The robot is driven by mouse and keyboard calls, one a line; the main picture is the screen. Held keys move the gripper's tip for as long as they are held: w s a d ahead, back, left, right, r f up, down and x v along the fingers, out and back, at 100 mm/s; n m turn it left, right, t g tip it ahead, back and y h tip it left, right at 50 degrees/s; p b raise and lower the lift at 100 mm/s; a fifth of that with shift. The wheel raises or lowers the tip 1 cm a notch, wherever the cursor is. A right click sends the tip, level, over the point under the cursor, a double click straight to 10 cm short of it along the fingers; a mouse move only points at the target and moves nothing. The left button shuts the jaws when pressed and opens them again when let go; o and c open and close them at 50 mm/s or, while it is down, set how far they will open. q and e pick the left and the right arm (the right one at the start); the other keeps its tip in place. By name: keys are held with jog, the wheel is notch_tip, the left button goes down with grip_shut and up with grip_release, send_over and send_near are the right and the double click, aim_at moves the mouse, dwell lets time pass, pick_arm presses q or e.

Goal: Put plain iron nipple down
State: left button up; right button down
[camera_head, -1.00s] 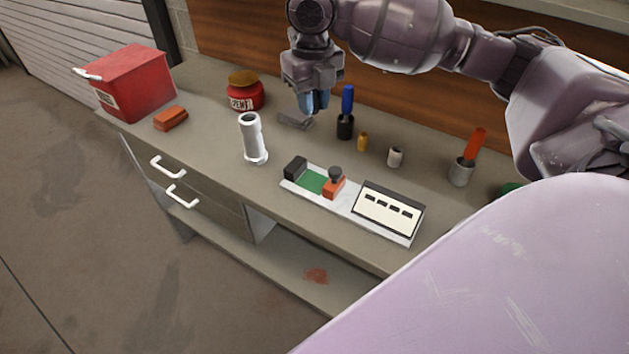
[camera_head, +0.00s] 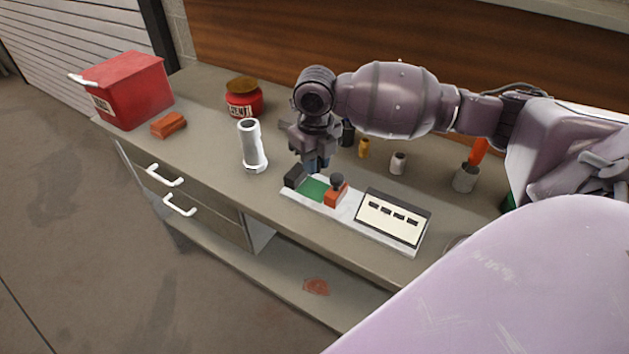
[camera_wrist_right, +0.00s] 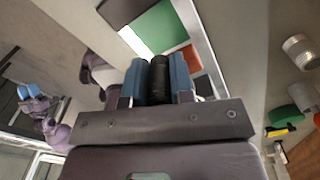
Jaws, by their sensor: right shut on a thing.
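My right gripper (camera_head: 317,165) is over the back edge of a white board (camera_head: 344,213), near its green pad (camera_head: 313,188). In the right wrist view, the blue fingers of this gripper (camera_wrist_right: 160,78) are shut on a dark cylinder, the plain iron nipple (camera_wrist_right: 160,70). The nipple's far end is hidden, and I cannot tell whether it touches anything.
Behind are a yellow piece (camera_head: 364,148), a pale one (camera_head: 398,163) and a grey cup (camera_head: 466,178).

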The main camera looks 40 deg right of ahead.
aim_at(315, 189)
jog(key=shift+f, duration=0.45)
pick_arm(q)
jog(key=shift+s+f+b, duration=0.15)
jog(key=shift+f+b, duration=0.1)
jog(key=shift+b, duration=0.15)
pick_arm(e)
notch_tip(315, 189, down, 5)
pick_arm(q)
jog(key=shift+f, duration=0.1)
pick_arm(e)
jog(key=shift+f, duration=0.1)
jog(key=c, duration=1)
grip_release()
notch_tip(315, 189, up, 11)
jog(key=shift+f+p, duration=0.1)
jog(key=shift+p, duration=0.7)
pick_arm(q)
jog(key=shift+s+a+r, duration=0.15)
jog(key=shift+s+r, duration=0.15)
jog(key=shift+r, duration=0.2)
pick_arm(e)
jog(key=shift+r, duration=0.75)
jog(key=shift+s, duration=0.1)
